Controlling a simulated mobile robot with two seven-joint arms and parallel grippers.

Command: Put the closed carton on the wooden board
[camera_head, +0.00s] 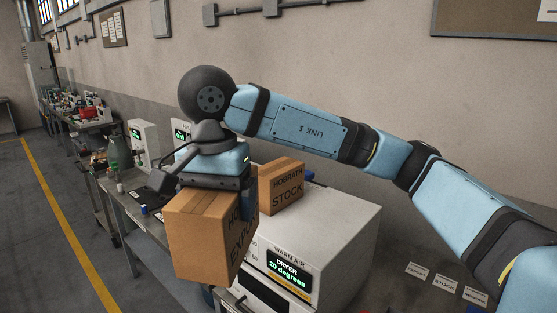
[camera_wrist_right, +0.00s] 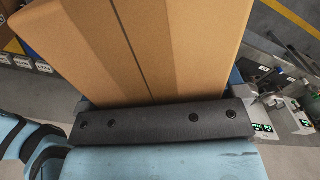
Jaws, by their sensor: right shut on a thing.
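My right gripper (camera_head: 215,190) is shut on a brown closed carton (camera_head: 198,240). The carton has dark lettering on its side that reads partly "HO" and "EXPO", and it hangs below the gripper in the air, slightly tilted in the picture, in front of the dryer. In the right wrist view the carton (camera_wrist_right: 140,50) fills the upper middle, its seam running up from the dark gripper bar (camera_wrist_right: 160,120). The fingertips are mostly hidden by the carton. I cannot make out a wooden board in either view. My left gripper is not in view.
A second carton (camera_head: 282,187) marked "STOCK" stands on the white warm air dryer (camera_head: 335,225). White label cards (camera_head: 444,283) lie on the dark surface at right. A bench with devices (camera_head: 143,140) runs along the wall. Open floor with a yellow line (camera_head: 65,225) is at left.

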